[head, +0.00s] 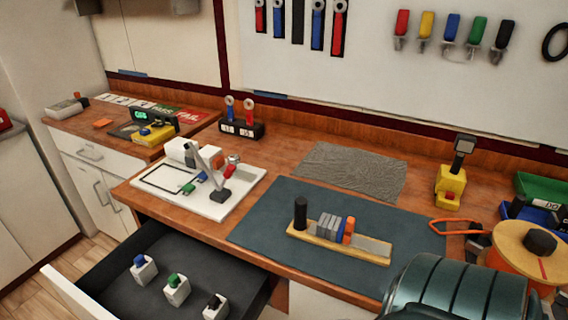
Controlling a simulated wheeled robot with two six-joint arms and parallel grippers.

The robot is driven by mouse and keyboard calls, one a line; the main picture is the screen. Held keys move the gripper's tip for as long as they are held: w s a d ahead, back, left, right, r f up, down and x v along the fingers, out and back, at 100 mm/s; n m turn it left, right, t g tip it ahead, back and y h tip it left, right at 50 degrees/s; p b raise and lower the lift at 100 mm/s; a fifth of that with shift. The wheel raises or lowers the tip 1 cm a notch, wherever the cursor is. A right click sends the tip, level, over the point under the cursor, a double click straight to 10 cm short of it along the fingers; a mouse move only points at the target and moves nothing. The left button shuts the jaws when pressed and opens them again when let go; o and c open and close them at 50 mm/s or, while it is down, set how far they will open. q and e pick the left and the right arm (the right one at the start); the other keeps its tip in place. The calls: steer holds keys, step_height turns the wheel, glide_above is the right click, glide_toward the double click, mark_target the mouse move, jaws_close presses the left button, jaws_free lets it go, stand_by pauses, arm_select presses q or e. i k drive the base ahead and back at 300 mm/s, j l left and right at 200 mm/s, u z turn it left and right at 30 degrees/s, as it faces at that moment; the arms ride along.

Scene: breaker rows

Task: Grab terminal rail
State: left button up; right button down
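The terminal rail (340,241) lies on the dark teal mat (268,224) in the head view. It is a pale wooden-looking strip with a metal stretch at its right end. A black upright cylinder (300,213) stands at its left end. Several grey blocks (326,226), then a blue and an orange one, stand in a row along its middle. The rail slants down to the right. Neither of my grippers is in view.
An open drawer (120,245) with several small switch-like parts juts out at the front left. A white board (170,193) with parts stands left of the mat. An orange spool (522,240) and a yellow device (450,187) stand at the right. The mat around the rail is mostly clear.

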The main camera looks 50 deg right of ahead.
mark_target(328, 233)
steer(key=z, duration=1.9)
